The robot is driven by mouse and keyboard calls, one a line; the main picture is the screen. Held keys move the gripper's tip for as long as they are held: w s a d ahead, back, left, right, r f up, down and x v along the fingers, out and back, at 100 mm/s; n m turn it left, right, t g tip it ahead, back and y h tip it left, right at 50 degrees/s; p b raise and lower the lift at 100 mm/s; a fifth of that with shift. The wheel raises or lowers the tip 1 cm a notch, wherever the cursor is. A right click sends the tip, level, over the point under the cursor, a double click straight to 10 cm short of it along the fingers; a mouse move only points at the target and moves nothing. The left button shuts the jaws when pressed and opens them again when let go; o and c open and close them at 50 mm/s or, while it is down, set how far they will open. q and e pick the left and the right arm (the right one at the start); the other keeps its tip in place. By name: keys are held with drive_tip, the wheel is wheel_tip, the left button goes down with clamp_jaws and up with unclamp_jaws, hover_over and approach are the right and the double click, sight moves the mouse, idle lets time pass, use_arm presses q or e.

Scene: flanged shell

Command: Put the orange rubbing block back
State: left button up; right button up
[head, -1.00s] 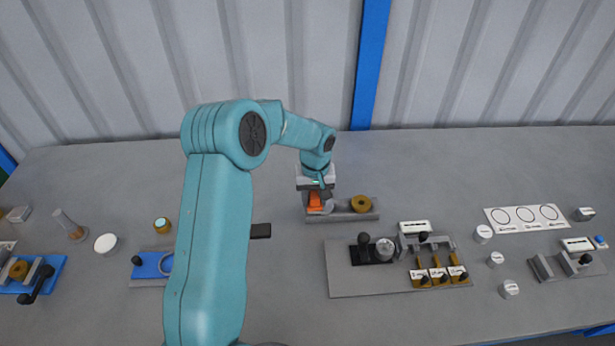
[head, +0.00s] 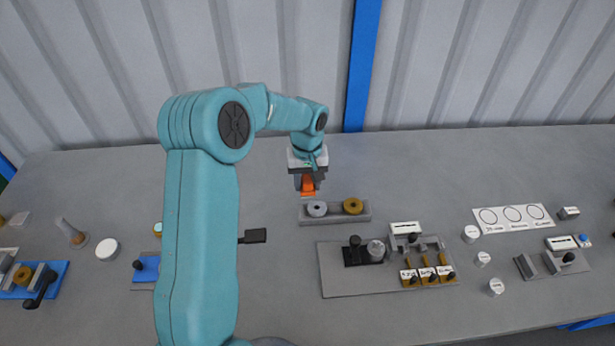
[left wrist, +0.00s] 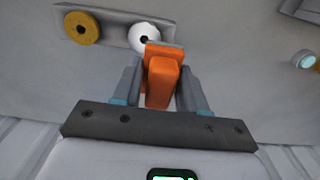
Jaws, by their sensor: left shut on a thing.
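The orange rubbing block (head: 308,186) is held between the fingers of my left gripper (head: 307,183). It also shows in the left wrist view (left wrist: 162,78), upright between the two grey fingers. In the head view the block is behind the back edge of a grey holder (head: 335,219) and looks raised above the table. The holder carries a silver ring (head: 317,208) at its left and a brass ring (head: 352,206) at its right. In the wrist view the block's end overlaps the edge of the silver ring (left wrist: 143,37). My right gripper is not in view.
A grey board (head: 334,284) with a black knob, a metal cylinder and several brass pieces lies in front of the holder. A white card with three circles (head: 512,217) lies right. A blue fixture (head: 52,280) stands far left. The table behind the holder is clear.

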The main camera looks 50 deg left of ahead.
use_arm(q)
drive_tip(key=shift+a, duration=0.1)
drive_tip(key=shift+s+a, duration=0.15)
drive_tip(key=shift+s, duration=0.1)
drive_tip(key=shift+r, duration=0.1)
drive_tip(key=shift+w, duration=0.15)
